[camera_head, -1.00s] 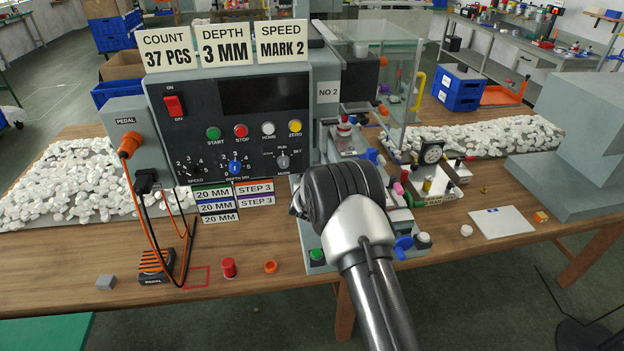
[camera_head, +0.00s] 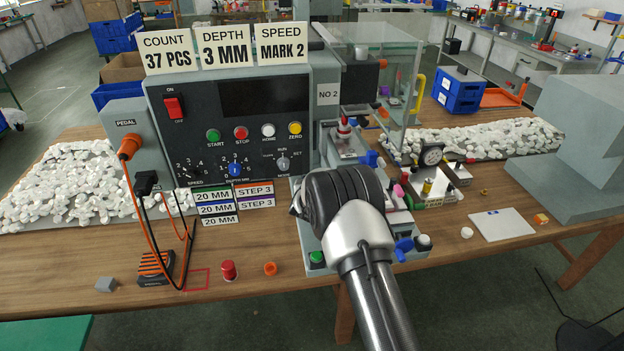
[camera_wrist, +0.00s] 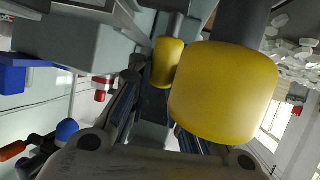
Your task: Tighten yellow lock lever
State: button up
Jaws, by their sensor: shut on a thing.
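In the wrist view a small yellow grip (camera_wrist: 168,58), which I take for the yellow lock lever, sits at the tips of my gripper (camera_wrist: 155,85). The dark fingers are shut on it, though the right finger is largely hidden. A larger yellow knob (camera_wrist: 224,95) on a dark stem is close to the camera and covers that finger. I cannot tell whether it touches the gripper. In the head view my wrist covers the gripper and the lever, in front of the pad printer (camera_head: 325,150).
In the head view, a dial gauge (camera_head: 431,155) and small fixtures stand right of my wrist. A blue knob (camera_head: 404,245) is close beside it. A clear guard (camera_head: 385,80) stands behind. A white sheet (camera_head: 502,223) lies at right.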

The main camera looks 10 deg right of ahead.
jog(key=shift+s+f+b, duration=0.1)
jog(key=shift+f+b, duration=0.05)
jog(key=shift+b, duration=0.25)
grip_shut()
jog(key=shift+s+t+b, duration=0.1)
jog(key=shift+t+b, duration=0.2)
jog(key=shift+b, duration=0.25)
jog(key=shift+s+t+b, duration=0.3)
jog(key=shift+t+b, duration=0.1)
jog(key=shift+b, duration=0.5)
jog(key=shift+r, duration=0.2)
jog(key=o, duration=0.9)
grip_release()
jog(key=shift+c, duration=0.2)
jog(key=v, duration=1.2)
jog(key=shift+a, duration=0.1)
